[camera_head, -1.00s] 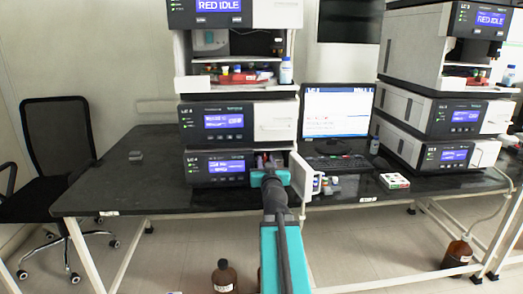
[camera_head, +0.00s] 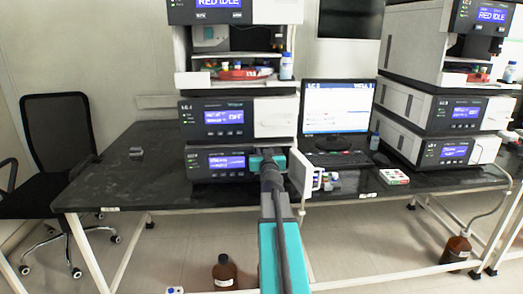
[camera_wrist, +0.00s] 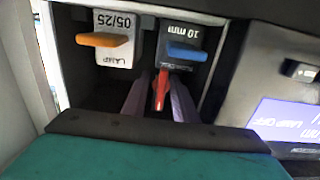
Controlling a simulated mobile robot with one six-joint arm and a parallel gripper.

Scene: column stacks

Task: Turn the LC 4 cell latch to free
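The wrist view, which appears upside down, shows a narrow red latch lever (camera_wrist: 162,92) inside an open bay. It points roughly along the picture's vertical. My gripper (camera_wrist: 160,82) is at the bay, its two greyish-purple fingers on either side of the lever. The fingers stand apart, with thin gaps seeming to show beside the lever. Above the lever is the cell (camera_wrist: 178,40), marked 10 mm, with a blue handle (camera_wrist: 187,52). In the head view my gripper (camera_head: 268,152) reaches the lowest unit (camera_head: 200,163) of the left stack and hides the bay.
A lamp module (camera_wrist: 118,50) with an orange handle (camera_wrist: 102,39) sits beside the cell. A display (camera_wrist: 290,122) reads LAMP OFF. The bay's white door (camera_head: 306,176) hangs open at the right of my gripper. A monitor (camera_head: 337,108) and keyboard (camera_head: 338,159) stand further right.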

